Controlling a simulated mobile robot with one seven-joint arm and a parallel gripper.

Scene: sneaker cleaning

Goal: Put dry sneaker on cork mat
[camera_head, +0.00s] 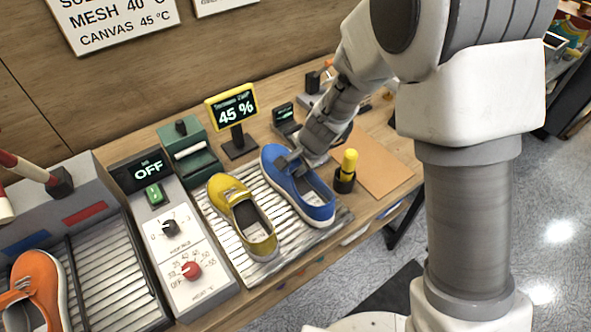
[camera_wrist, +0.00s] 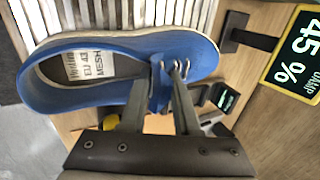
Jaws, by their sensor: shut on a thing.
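The blue sneaker (camera_head: 305,192) with a white sole is at the right end of the slatted metal rack (camera_head: 212,222), toe toward the back. My gripper (camera_head: 291,163) is shut on the sneaker near its laces. In the wrist view the fingers (camera_wrist: 160,85) reach the blue sneaker (camera_wrist: 110,50) at the lace area. Its insole label reads "EU 43 MESH". I cannot tell whether the sole touches the slats. A yellow sneaker (camera_head: 241,212) lies beside it on the rack. The flat tan cork mat (camera_head: 378,170) lies bare on the bench to the right.
A yellow-capped bottle in a dark holder (camera_head: 345,172) stands between the blue sneaker and the mat. A display (camera_head: 235,108) reads 45 %. A control box (camera_head: 185,245) with knobs is left of the rack. An orange sneaker (camera_head: 38,280) sits far left.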

